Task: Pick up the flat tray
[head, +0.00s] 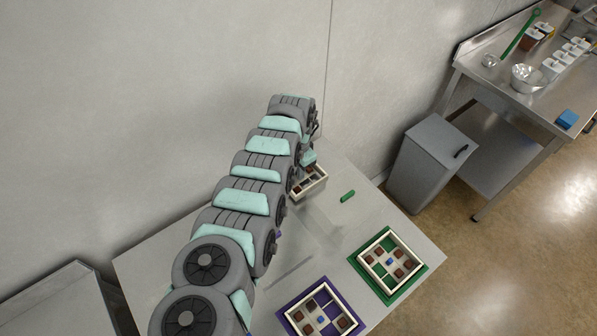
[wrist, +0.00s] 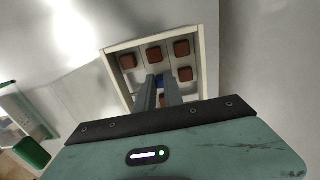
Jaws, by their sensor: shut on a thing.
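The flat tray (head: 309,186) is a shallow cream-rimmed square with brown blocks in it. In the head view it is under my gripper (head: 308,165), near the far side of the table. In the wrist view the tray (wrist: 203,58) appears tilted, with several brown blocks in its compartments. My gripper (wrist: 160,82) reaches into its middle, with the fingers close together at a small blue part (wrist: 150,84), mostly hidden by them. The gripper is shut on the tray there. Whether the tray is clear of the tabletop is hard to tell.
Two similar trays stand on the table, one on a purple mat (head: 293,318) and one on a green mat (head: 387,293). A small green bar (head: 347,196) lies right of the held tray. A grey bin (head: 420,165) and a steel bench (head: 520,95) stand beyond.

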